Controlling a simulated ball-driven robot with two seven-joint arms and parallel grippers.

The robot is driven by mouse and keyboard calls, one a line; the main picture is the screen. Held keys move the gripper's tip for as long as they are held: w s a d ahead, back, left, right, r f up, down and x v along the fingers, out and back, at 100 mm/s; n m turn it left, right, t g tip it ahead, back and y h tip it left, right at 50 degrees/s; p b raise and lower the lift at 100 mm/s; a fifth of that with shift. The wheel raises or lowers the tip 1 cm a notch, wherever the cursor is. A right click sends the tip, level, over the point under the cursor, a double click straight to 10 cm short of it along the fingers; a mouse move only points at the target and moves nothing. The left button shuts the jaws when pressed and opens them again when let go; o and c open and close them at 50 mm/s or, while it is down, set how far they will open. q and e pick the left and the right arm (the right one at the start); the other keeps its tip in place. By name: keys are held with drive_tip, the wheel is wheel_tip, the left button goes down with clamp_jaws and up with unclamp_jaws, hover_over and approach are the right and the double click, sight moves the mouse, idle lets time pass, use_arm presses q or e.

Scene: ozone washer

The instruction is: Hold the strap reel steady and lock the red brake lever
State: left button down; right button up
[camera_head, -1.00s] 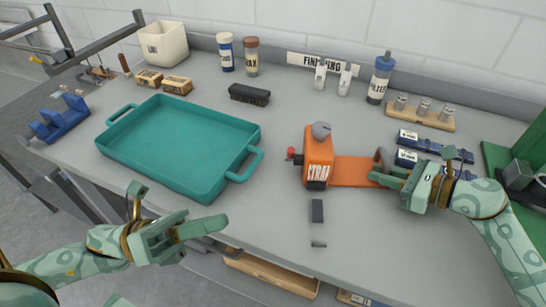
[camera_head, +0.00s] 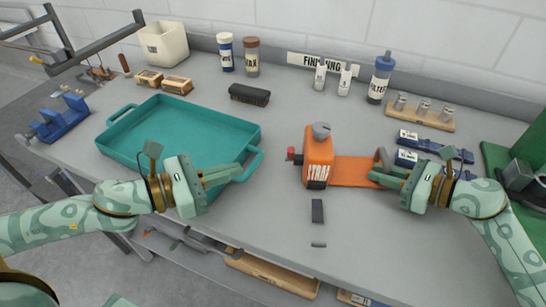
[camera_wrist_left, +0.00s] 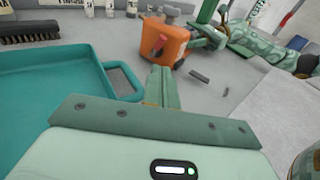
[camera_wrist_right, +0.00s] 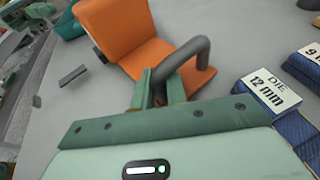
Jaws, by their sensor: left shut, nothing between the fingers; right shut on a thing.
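The orange strap reel (camera_head: 318,150) stands on the grey bench, with a grey knob on top and an orange base plate (camera_head: 352,171) reaching right. It also shows in the left wrist view (camera_wrist_left: 166,42). The red brake lever (camera_head: 291,153) sticks out on the reel's left side; it also shows in the left wrist view (camera_wrist_left: 159,43). My right gripper (camera_head: 384,174) is shut on the grey handle (camera_wrist_right: 190,58) at the plate's right end. My left gripper (camera_head: 234,172) is shut and empty, by the tray's right handle, left of the reel and apart from it.
The teal tray (camera_head: 150,172) lies left of the reel. A dark block (camera_head: 317,211) and a small piece (camera_head: 318,244) lie in front of it. Blue die packs (camera_head: 432,145) are right of it. Bottles and a brush (camera_head: 249,94) stand behind.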

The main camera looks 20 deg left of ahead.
sight(288, 154)
use_arm(q)
drive_tip(key=x, duration=0.9)
drive_tip(key=shift+w+d+f, duration=0.1)
drive_tip(key=shift+w+d, duration=0.15)
drive_tip(key=shift+d, duration=0.05)
